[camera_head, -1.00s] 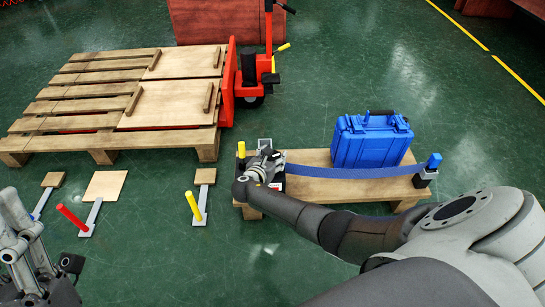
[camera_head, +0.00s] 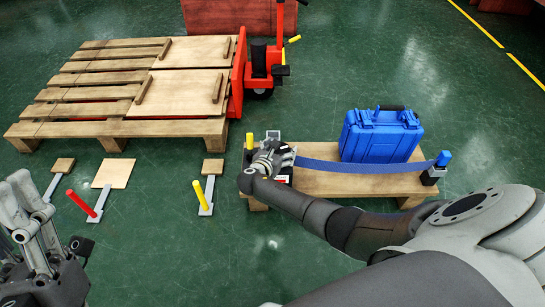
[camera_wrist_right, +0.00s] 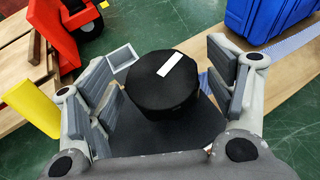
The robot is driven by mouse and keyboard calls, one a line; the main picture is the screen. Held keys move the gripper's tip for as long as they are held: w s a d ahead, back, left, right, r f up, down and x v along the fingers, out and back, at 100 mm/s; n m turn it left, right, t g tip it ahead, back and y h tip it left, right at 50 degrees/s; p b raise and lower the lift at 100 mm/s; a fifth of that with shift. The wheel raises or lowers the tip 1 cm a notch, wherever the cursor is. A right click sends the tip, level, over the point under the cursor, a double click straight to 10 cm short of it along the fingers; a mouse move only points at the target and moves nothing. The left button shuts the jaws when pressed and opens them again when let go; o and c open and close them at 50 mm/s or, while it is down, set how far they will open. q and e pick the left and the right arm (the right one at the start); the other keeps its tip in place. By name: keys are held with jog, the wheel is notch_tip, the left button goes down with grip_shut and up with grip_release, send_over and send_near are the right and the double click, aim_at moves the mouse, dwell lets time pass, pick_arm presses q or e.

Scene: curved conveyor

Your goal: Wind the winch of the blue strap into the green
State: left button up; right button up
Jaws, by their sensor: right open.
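The blue strap (camera_head: 345,166) runs along the wooden bench from the winch area at its left end to a post with a blue top (camera_head: 443,158) at its right end. The winch's round black knob (camera_wrist_right: 154,91), with a white mark (camera_wrist_right: 169,65) on top, fills the middle of the right wrist view. My right gripper (camera_head: 272,157) is open, with its fingers on both sides of the knob; contact is unclear. It hides much of the winch in the head view. I see no clear green zone on the winch. My left gripper (camera_head: 28,222) is at the lower left, away from the bench.
A blue case (camera_head: 380,137) stands on the bench (camera_head: 325,184) behind the strap. A yellow handle (camera_head: 250,141) rises at the bench's left end. Red (camera_head: 82,204) and yellow (camera_head: 201,194) levers stand left of it. A pallet (camera_head: 95,108) and red pallet jack (camera_head: 238,75) are behind.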

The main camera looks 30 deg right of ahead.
jog(key=v, duration=1.1)
jog(key=shift+s, duration=0.1)
